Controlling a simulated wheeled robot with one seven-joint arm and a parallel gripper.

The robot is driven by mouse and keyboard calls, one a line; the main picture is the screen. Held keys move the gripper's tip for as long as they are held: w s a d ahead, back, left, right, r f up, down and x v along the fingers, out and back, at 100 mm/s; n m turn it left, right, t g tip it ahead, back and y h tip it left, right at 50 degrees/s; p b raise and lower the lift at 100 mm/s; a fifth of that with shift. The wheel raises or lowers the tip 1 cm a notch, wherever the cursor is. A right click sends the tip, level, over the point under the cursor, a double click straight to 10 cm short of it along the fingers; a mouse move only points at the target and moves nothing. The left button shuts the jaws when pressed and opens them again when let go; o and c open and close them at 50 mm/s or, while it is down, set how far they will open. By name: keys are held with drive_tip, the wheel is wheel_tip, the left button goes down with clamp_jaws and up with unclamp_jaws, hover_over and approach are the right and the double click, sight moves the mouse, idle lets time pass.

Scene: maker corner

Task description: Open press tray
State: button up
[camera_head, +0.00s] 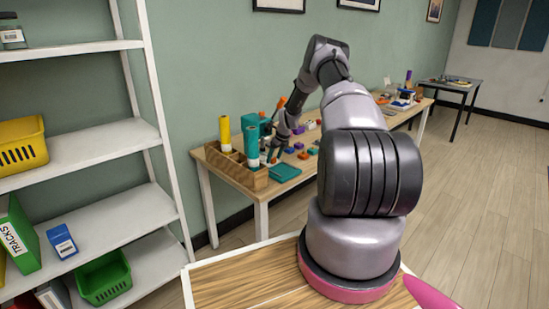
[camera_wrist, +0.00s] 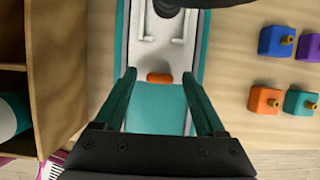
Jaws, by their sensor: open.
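The press (camera_head: 251,133) is a teal machine on the long table in the head view, with an orange part near its top. In the wrist view its white tray (camera_wrist: 150,55) lies between teal edges, with a small orange handle (camera_wrist: 159,78) at its near end. A flat teal plate (camera_wrist: 158,105) lies below the handle; it also shows in the head view (camera_head: 285,172). My gripper (camera_wrist: 159,74) is open. Its two fingers reach down on either side of the handle, with gaps visible. Whether they are level with it I cannot tell.
A wooden organizer (camera_head: 237,174) with yellow and teal rolls stands left of the press. Several small coloured blocks with brass-coloured pegs, such as an orange one (camera_wrist: 264,100), sit to the right. White shelves (camera_head: 90,140) stand at the far left.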

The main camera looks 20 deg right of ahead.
clamp_jaws()
drive_tip(key=shift+s, duration=0.1)
idle(1.2)
